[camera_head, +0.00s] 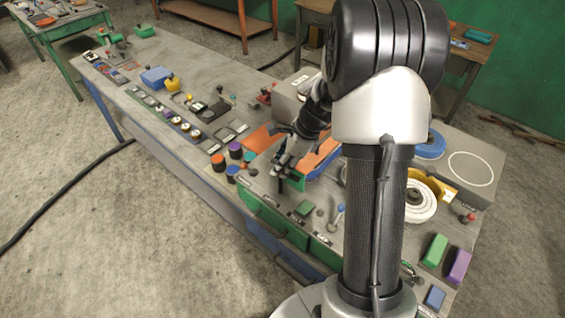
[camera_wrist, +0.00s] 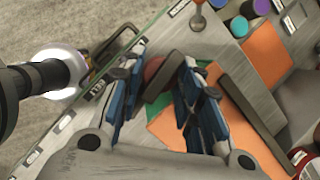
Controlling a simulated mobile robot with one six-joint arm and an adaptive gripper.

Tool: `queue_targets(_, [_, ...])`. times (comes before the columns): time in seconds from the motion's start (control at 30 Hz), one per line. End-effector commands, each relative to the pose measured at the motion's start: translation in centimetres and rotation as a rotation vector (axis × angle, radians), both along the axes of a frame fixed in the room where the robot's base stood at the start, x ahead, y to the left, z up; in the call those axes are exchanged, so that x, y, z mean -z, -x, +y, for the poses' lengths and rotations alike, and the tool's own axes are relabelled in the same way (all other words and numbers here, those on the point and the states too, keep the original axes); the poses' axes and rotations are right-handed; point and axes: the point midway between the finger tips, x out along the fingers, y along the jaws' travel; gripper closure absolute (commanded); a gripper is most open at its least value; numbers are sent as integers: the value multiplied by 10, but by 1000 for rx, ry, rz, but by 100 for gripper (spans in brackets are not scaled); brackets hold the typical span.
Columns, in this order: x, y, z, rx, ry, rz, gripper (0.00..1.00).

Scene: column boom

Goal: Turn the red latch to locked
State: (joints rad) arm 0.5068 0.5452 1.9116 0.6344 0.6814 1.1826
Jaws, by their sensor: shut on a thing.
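My gripper (camera_head: 284,172) is low over the front part of the bench, beside the orange and green panels. In the wrist view my gripper (camera_wrist: 163,58) has its two blue-and-black fingers on either side of a small red round part, which I take for the red latch (camera_wrist: 152,68). A dark grey-brown bar (camera_wrist: 176,67) lies slantwise next to it, between the fingers. The fingers are shut on the latch. In the head view my gripper hides the latch. Whether it stands at locked cannot be read.
Orange, purple and blue round pots (camera_head: 235,149) stand left of my gripper. A green drawer front (camera_head: 275,222) is below it. A white roll (camera_head: 420,202) and green (camera_head: 435,249) and purple (camera_head: 459,265) blocks are at right. Bare concrete floor lies in front of the bench (camera_head: 150,118).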

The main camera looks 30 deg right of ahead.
Motion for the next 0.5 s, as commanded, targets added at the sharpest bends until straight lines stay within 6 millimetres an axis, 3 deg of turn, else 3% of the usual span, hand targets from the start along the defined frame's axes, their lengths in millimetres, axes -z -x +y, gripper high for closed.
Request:
queue_targets(0.27, [0,0,0,-90,-2,2,92])
queue_targets(0.5, [0,-1,-1,-276,-3,4,92])
